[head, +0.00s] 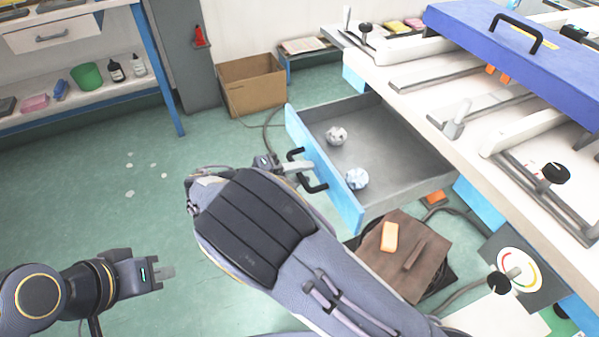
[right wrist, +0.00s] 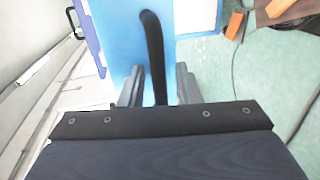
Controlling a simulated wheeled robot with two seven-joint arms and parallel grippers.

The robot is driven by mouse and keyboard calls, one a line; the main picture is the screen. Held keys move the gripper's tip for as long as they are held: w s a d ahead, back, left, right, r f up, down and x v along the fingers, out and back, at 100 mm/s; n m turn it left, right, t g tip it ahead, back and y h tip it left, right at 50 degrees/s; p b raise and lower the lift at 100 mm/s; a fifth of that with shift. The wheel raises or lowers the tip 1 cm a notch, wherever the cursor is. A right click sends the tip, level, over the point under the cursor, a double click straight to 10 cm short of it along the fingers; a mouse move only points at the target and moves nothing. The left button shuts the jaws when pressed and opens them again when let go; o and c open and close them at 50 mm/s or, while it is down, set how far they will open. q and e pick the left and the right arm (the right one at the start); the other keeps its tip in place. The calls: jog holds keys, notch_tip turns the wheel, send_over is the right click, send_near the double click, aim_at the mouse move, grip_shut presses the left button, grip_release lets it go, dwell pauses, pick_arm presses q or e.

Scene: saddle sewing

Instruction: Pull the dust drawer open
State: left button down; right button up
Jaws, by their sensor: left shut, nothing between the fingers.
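The dust drawer (head: 395,150), with a light blue front (head: 325,168), stands pulled well out of the bench. Two crumpled balls (head: 337,135) (head: 357,179) lie inside. My right gripper (head: 297,168) is at the drawer's black handle (head: 311,184). In the right wrist view, the fingers of the right gripper (right wrist: 159,88) stand apart on either side of the handle (right wrist: 153,50), with visible gaps; part of the handle is hidden behind the wrist. My left gripper (head: 166,272) is shut and empty, low on the left over the floor, away from the drawer.
A brown board (head: 425,245) with an orange block (head: 390,237) is below the drawer. A cardboard box (head: 252,85) stands behind it. A shelf unit (head: 90,107) with bottles and a green pot is at the back left. The floor at left centre is mostly clear, with a few pale scraps.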

jog(key=shift+a, duration=0.1)
jog(key=v, duration=0.7)
jog(key=shift+a+p, duration=0.3)
jog(key=shift+p, duration=0.05)
jog(key=shift+s, duration=0.1)
